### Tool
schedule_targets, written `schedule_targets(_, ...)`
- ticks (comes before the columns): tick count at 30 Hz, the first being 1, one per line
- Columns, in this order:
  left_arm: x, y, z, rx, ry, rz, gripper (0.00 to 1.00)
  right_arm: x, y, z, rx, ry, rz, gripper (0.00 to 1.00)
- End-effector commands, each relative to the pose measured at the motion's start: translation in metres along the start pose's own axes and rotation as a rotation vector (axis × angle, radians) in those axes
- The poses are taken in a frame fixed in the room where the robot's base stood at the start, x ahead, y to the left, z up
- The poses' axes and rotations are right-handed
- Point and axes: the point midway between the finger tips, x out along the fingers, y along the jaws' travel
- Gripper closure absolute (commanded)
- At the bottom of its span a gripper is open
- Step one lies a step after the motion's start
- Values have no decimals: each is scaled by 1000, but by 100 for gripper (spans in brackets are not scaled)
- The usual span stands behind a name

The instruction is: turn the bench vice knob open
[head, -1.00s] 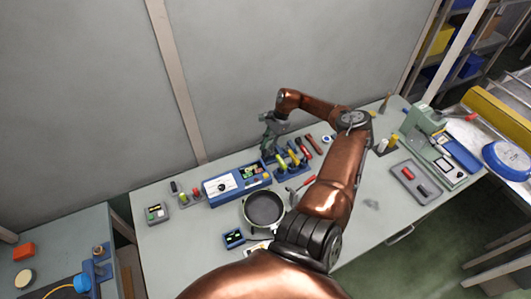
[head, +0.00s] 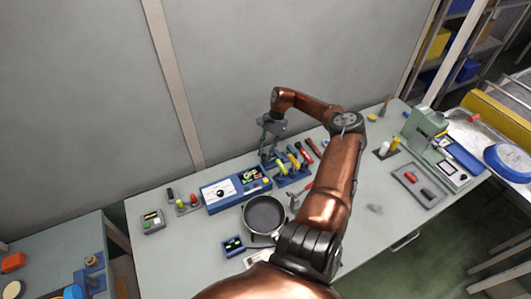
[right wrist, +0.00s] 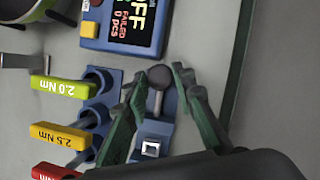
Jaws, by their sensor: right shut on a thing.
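The blue bench vice (right wrist: 150,148) shows in the right wrist view, with a dark rod ending in a round dark knob (right wrist: 160,76). My right gripper (head: 265,154) reaches down at the back of the bench, beside the tool rack. In the right wrist view its two green fingers (right wrist: 160,84) stand on either side of the knob and rod, shut on them. Some space seems to show beside the knob, and the exact contact is hard to see. In the head view the gripper hides most of the vice. My left gripper is in no view.
A rack with yellow-green (right wrist: 62,87), yellow (right wrist: 60,135) and red torque drivers stands left of the vice in the wrist view. A blue display box (head: 236,188) and a pan (head: 264,214) are close by. A green machine (head: 425,124) stands further right.

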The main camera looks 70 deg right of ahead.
Motion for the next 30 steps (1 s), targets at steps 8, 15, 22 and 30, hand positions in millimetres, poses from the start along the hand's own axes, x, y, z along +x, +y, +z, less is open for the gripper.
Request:
schedule_targets(8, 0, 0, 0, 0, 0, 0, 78, 2, 2, -2, 3, 3, 5, 62)
schedule_targets(15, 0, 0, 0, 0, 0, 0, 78, 1, 0, 0, 1, 1, 2, 58)
schedule_targets(22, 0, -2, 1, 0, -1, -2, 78, -12, 0, -1, 2, 4, 1, 58)
schedule_targets(30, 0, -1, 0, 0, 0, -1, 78, -66, 0, -1, 3, 5, 0, 58)
